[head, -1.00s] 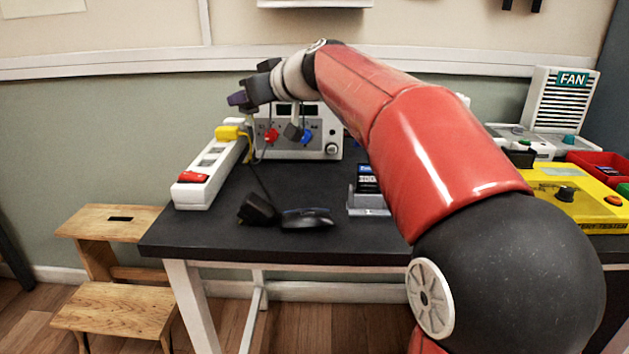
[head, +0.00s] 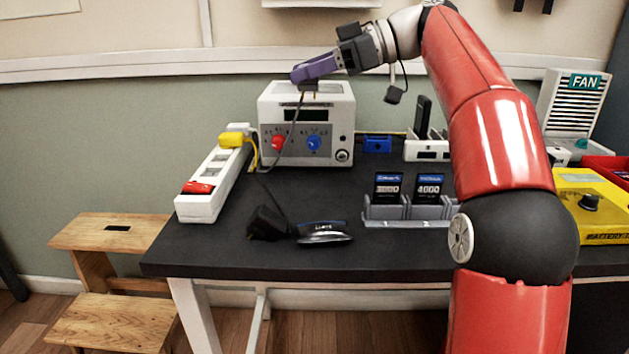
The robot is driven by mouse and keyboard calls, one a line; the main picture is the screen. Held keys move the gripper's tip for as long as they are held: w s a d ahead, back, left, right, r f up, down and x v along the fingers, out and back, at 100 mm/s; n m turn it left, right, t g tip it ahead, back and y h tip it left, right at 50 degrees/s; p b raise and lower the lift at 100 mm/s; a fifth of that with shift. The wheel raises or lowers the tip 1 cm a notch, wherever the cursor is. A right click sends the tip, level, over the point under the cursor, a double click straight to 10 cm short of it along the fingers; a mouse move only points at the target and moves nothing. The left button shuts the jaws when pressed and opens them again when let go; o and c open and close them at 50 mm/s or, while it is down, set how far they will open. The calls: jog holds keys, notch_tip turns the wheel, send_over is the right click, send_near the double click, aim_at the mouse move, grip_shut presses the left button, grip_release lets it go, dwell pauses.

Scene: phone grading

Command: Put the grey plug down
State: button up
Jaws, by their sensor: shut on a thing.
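My gripper (head: 312,75), with purple fingers, is high above the back of the table, in front of and at the top edge of the white power supply box. It is shut on the grey plug (head: 308,87), which is small and mostly hidden under the fingers. A thin dark cord (head: 297,120) hangs from the plug down past the front of the box towards the table. The plug appears clear of the tabletop.
A white power strip (head: 205,190) with a yellow plug (head: 233,140) lies at the left. A black block (head: 268,223) and a dark oval device (head: 323,233) lie at the front. A grey stand (head: 385,213) holds two cards. Dark tabletop (head: 310,190) is bare mid-left.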

notch_tip(320, 180, down, 17)
jog(key=b, duration=0.3)
jog(key=shift+r, duration=0.1)
jog(key=shift+b, duration=0.35)
jog(key=shift+f+b, duration=0.4)
jog(key=shift+f, duration=0.05)
jog(key=shift+f+b, duration=0.25)
jog(key=shift+b, duration=0.05)
jog(key=o, duration=1)
jog(key=shift+f, duration=0.15)
jog(key=shift+o, duration=0.2)
jog(key=shift+r+p, duration=0.45)
jog(key=shift+p, duration=0.15)
jog(key=p+v, duration=0.1)
jog(key=v, duration=1.1)
jog(key=shift+r, duration=0.4)
